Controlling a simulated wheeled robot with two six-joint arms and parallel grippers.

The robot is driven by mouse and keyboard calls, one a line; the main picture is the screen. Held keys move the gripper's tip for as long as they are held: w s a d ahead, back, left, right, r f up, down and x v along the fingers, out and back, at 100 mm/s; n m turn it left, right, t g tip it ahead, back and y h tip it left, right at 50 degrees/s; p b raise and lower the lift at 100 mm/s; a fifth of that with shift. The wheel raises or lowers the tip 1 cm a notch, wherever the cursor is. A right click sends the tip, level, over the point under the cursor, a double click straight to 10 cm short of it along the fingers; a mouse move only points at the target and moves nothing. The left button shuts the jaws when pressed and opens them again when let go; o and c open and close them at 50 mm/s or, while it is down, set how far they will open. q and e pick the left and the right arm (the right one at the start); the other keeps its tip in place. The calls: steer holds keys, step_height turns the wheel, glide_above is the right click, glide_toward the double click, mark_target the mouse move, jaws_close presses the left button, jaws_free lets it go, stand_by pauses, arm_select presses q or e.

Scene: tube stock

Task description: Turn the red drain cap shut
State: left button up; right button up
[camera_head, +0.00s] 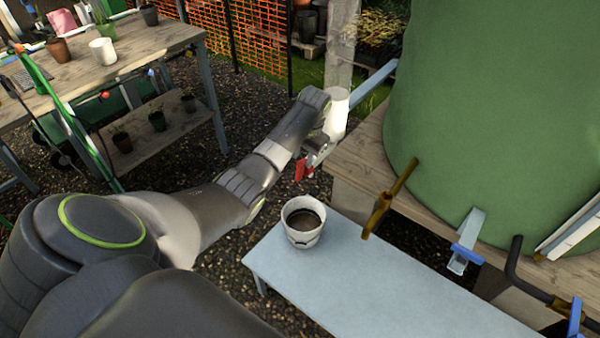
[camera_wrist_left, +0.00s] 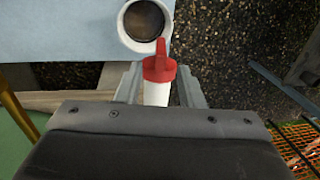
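The red drain cap (camera_head: 304,169) sits low beside the white drain pipe (camera_head: 337,112) in the head view. In the left wrist view the cap (camera_wrist_left: 159,67) shows at the end of the white pipe (camera_wrist_left: 156,93), its red handle pointing up the picture. My left gripper (camera_head: 314,158) is at the cap. In the left wrist view its two grey fingers (camera_wrist_left: 160,83) stand apart, one on each side of the pipe and cap, with narrow gaps; firm contact does not show. My right gripper is out of view.
A white pot (camera_head: 302,233) with dark contents stands on a pale blue bench (camera_head: 390,295) just below the cap. A big green tank (camera_head: 490,110) with several taps stands on a wooden platform at right. A wooden potting table (camera_head: 130,55) is at back left.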

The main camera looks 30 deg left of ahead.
mark_target(299, 180)
arm_select(q)
steer(key=f, duration=0.2)
steer(key=a+f, duration=0.1)
steer(key=f, duration=0.5)
steer(key=shift+a+f+b, duration=0.1)
steer(key=shift+a+b, duration=0.1)
steer(key=shift+b, duration=0.2)
jaws_close()
